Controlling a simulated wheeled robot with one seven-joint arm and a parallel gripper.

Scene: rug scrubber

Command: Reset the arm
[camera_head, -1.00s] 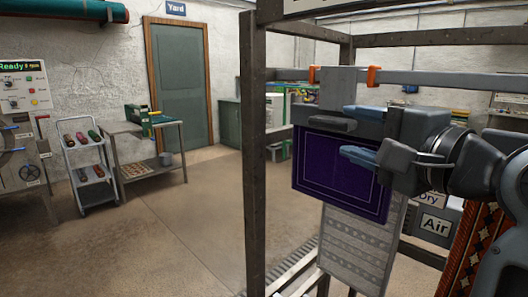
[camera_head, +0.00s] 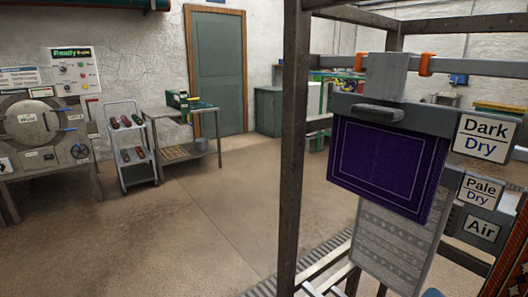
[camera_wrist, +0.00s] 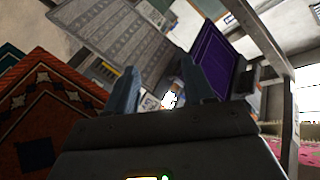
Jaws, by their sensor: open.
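My gripper (camera_wrist: 160,84) shows in the wrist view with its two blue-grey fingers apart and nothing between them. In the head view my gripper is out of the picture. The purple rug (camera_head: 383,172) hangs from a grey bar with a dark handle (camera_head: 379,112) on the metal rack. In the wrist view the purple rug (camera_wrist: 212,62) is beyond the right finger, apart from it.
A pale grey patterned rug (camera_head: 393,247) hangs behind the purple one. A red patterned rug (camera_head: 512,262) is at the right edge. The rack's upright post (camera_head: 294,150) stands left of the rugs. Open floor (camera_head: 150,245) lies to the left.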

